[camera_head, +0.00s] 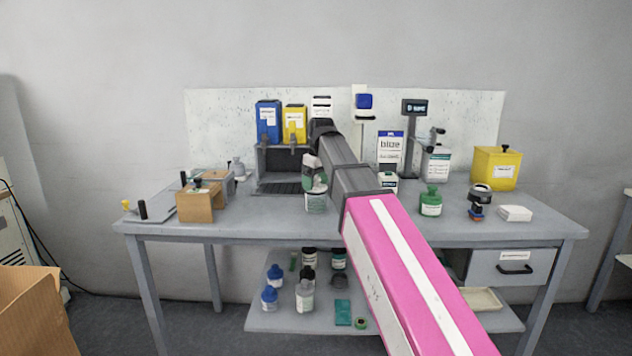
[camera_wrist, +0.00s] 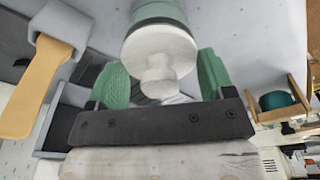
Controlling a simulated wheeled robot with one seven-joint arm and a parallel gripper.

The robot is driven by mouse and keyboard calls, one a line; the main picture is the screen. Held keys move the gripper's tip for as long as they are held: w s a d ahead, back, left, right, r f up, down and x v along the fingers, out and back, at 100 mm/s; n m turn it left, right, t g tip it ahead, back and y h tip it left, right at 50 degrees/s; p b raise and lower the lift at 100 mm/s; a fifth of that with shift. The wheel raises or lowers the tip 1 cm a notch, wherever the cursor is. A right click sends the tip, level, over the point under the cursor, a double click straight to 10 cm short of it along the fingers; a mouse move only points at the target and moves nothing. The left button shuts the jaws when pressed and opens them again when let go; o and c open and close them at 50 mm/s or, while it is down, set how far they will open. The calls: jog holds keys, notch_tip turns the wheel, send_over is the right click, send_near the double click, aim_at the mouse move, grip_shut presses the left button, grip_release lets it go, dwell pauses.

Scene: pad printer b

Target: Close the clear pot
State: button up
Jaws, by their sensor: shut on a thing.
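The clear pot (camera_head: 316,204), with a white and green label, stands upright on the bench left of centre. My gripper (camera_head: 315,184) is right above it, pointing down, with green fingertips at its top. In the wrist view my gripper (camera_wrist: 162,84) has its two green fingers on either side of the pale lid's knob (camera_wrist: 158,82) and is shut on the lid (camera_wrist: 160,42). The pot's greenish body (camera_wrist: 158,12) shows beyond the lid, in line with it. I cannot tell whether the lid is fully seated. The fingers partly hide the pot's top in the head view.
Blue (camera_head: 268,120) and yellow (camera_head: 295,120) containers with taps stand behind the pot. A green bottle (camera_head: 431,203) and a yellow box (camera_head: 497,168) are to the right. The bench front (camera_head: 270,222) is clear.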

dwell(0.4)
jog(key=o, duration=0.9)
jog(key=shift+r, duration=0.15)
jog(key=shift+r, duration=3.35)
grip_shut()
